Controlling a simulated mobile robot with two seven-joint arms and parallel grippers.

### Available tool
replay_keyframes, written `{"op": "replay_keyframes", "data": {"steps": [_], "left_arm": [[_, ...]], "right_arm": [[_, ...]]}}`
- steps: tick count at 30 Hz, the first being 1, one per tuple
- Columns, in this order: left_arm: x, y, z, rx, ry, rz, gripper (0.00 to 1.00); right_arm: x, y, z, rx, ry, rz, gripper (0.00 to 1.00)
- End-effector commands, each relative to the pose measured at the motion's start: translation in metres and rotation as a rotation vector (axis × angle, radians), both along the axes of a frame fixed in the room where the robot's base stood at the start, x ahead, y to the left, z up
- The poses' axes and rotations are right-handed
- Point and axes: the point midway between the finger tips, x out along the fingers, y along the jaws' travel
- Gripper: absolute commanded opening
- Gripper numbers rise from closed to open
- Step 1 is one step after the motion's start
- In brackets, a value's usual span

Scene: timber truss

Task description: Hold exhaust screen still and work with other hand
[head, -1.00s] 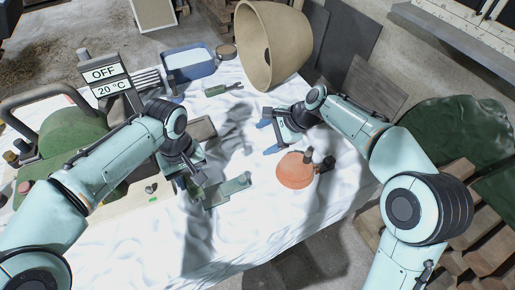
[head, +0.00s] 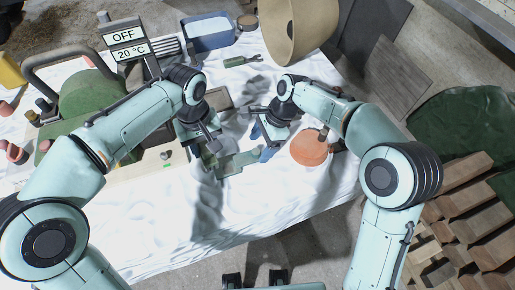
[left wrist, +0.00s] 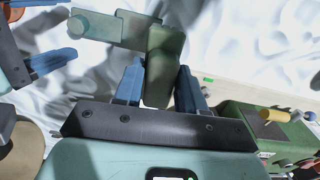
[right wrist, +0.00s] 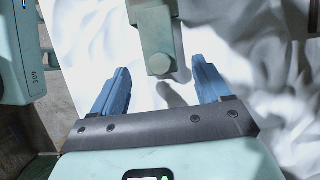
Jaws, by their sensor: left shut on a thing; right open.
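The exhaust screen, as I take it, is a grey-green angled plate (head: 238,162) with a round knob at one end, above the white cloth. My left gripper (head: 212,160) is shut on it; in the left wrist view its blue fingers close on the plate's broad end (left wrist: 164,65), and the knob (left wrist: 78,27) points away to the left. My right gripper (head: 263,144) is open near the knob end. In the right wrist view the knob (right wrist: 158,64) is between and slightly beyond the open blue fingers, with clear space on both sides.
An orange disc (head: 309,148) lies right of my right gripper. A blue tub (head: 208,31), green forked tool (head: 242,61) and large tan pot (head: 297,30) are at the back. The front cloth is clear.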

Motion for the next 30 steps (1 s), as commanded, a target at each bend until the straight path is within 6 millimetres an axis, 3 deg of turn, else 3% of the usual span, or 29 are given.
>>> {"op": "replay_keyframes", "data": {"steps": [6, 18, 24, 30], "left_arm": [[0.0, 0.0, 0.0, 0.0, -0.001, 0.0, 0.16], [0.0, 0.0, 0.0, 0.0, -0.001, 0.0, 0.16], [0.0, 0.0, 0.0, 0.0, -0.001, 0.0, 0.16], [0.0, 0.0, 0.0, 0.0, -0.001, 0.0, 0.16]], "right_arm": [[-0.003, 0.009, -0.024, 0.0, 0.0, -0.001, 0.77], [-0.003, 0.012, -0.031, 0.0, -0.001, -0.001, 0.77], [-0.003, 0.012, -0.03, 0.0, -0.001, -0.001, 0.14], [-0.003, 0.012, -0.03, 0.0, -0.001, -0.001, 0.14]]}}
